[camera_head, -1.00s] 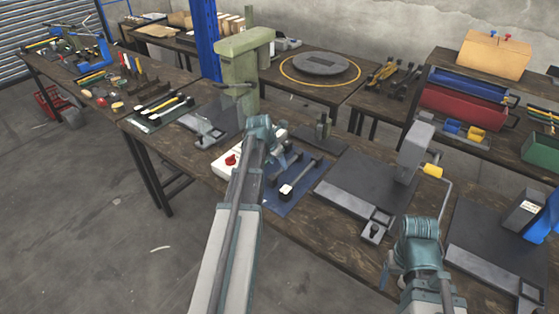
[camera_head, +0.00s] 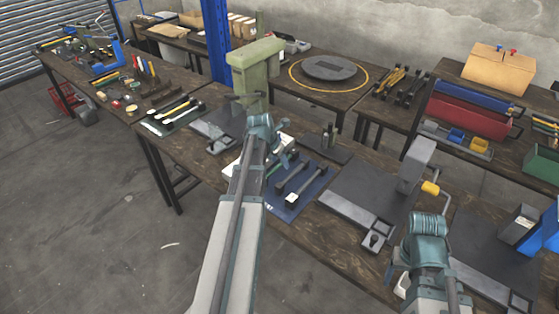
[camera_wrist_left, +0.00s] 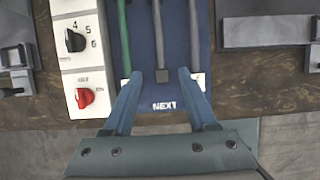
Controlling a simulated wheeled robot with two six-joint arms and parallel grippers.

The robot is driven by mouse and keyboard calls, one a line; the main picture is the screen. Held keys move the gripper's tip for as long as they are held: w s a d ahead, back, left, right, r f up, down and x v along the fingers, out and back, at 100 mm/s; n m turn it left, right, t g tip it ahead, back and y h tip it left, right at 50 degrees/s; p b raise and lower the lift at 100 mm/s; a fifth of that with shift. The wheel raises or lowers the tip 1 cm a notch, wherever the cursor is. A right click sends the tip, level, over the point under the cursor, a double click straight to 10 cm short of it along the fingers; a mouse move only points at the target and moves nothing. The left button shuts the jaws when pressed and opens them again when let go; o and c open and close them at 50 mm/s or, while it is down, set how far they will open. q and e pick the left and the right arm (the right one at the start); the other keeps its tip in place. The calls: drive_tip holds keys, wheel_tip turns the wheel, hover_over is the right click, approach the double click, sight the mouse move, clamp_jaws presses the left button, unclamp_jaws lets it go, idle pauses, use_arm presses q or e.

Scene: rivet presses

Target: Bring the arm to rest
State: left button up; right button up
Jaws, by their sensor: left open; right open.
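My left arm reaches up through the middle of the head view. In the left wrist view the two blue fingers (camera_wrist_left: 160,76) are apart with nothing gripped. They point at the near end of the blue mat (camera_wrist_left: 160,105), marked "NEXT", where a green rod and two grey rods lie. My right gripper (camera_head: 391,270) is at the lower right, by the bench's front edge. Its wrist hides most of its fingers.
A white control box (camera_wrist_left: 82,65) with black and red knobs adjoins the mat, partly behind my left arm. A green press (camera_head: 255,70) stands behind. A grey press (camera_head: 415,163) and a blue press (camera_head: 541,228) stand right. Open floor (camera_head: 110,240) lies left.

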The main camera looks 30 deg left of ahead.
use_arm(q)
drive_tip(key=s+d+f+m+g, duration=0.1)
drive_tip(key=s+d+m, duration=0.1)
drive_tip(key=d+m, duration=0.8)
drive_tip(key=s+d+m+g, duration=0.25)
drive_tip(key=d+m, duration=0.45)
drive_tip(key=d, duration=0.5)
drive_tip(key=s+d+m+g+y, duration=0.1)
drive_tip(key=s+d+m, duration=1.3)
drive_tip(key=m, duration=0.7)
drive_tip(key=shift+d+f+m+y, duration=0.3)
drive_tip(key=shift+d+m, duration=0.1)
drive_tip(key=shift+d, duration=0.55)
